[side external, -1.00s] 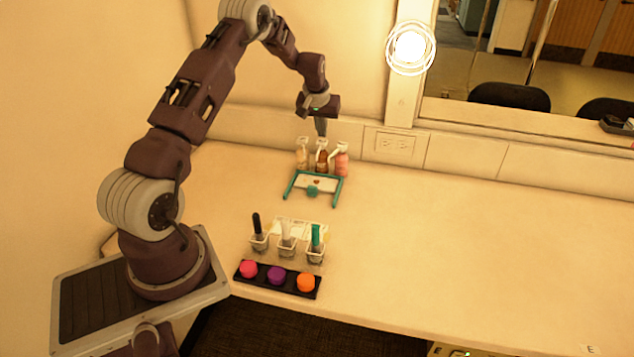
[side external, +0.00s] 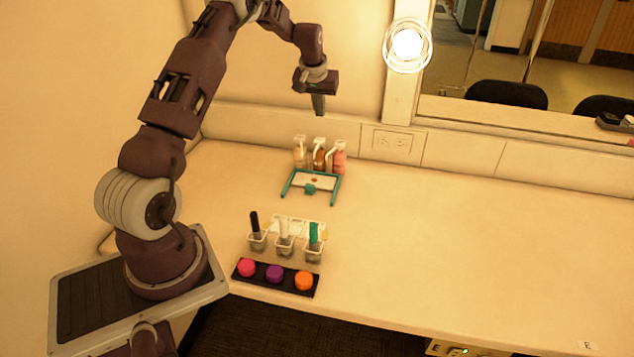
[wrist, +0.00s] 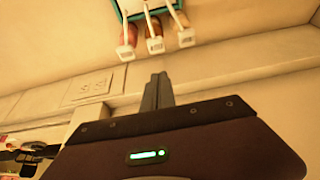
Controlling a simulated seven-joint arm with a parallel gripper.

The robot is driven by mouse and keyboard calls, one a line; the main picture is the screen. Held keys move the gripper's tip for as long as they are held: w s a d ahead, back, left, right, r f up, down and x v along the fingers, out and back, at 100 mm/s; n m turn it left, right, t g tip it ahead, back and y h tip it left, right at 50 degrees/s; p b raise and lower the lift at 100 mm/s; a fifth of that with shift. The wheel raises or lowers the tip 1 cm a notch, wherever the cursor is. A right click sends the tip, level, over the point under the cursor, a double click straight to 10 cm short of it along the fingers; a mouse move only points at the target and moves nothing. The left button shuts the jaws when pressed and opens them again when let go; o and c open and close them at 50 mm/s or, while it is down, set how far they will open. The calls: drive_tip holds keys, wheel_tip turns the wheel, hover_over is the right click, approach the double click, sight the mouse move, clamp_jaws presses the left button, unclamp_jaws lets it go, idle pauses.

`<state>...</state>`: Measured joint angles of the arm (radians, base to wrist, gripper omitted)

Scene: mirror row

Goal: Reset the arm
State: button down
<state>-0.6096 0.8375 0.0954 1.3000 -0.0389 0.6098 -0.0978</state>
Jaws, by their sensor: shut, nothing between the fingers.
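My gripper (side external: 318,104) is shut and empty. It hangs in the air above the back of the counter, higher than the bottles and apart from them. In the wrist view its closed fingers (wrist: 157,92) point toward the wall's ledge. Three pump bottles stand at the back of the counter: a pale one (side external: 300,155), an amber one (side external: 319,158) and a pink one (side external: 339,160). Their white pump tops also show at the top of the wrist view.
A teal-framed stand (side external: 311,185) sits before the bottles. Nearer are three small cups holding a black, a white and a teal item (side external: 313,236). A black tray (side external: 262,285) holds pink, purple and orange round pieces. A lit bulb (side external: 407,45) is on the wall. The counter's right side (side external: 470,250) is clear.

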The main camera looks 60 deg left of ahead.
drive_tip(key=s+d+r+m+t+h, duration=0.1)
drive_tip(key=s+d+r+m, duration=0.1)
drive_tip(key=s+d+r, duration=0.5)
drive_tip(key=s+d+r+m, duration=0.1)
drive_tip(key=d+r, duration=0.4)
drive_tip(key=d, duration=0.5)
drive_tip(key=s+d+r+m+t+h, duration=0.15)
drive_tip(key=s+d+r, duration=0.25)
drive_tip(key=d+r, duration=0.4)
drive_tip(key=s+d+f+m, duration=0.2)
drive_tip(key=s+d, duration=0.4)
drive_tip(key=s, duration=0.4)
drive_tip(key=s+d+f+m, duration=0.2)
drive_tip(key=s+d, duration=0.4)
drive_tip(key=s, duration=0.5)
drive_tip(key=shift+s+d+h, duration=0.2)
drive_tip(key=shift+d+h, duration=0.05)
drive_tip(key=shift+h, duration=0.1)
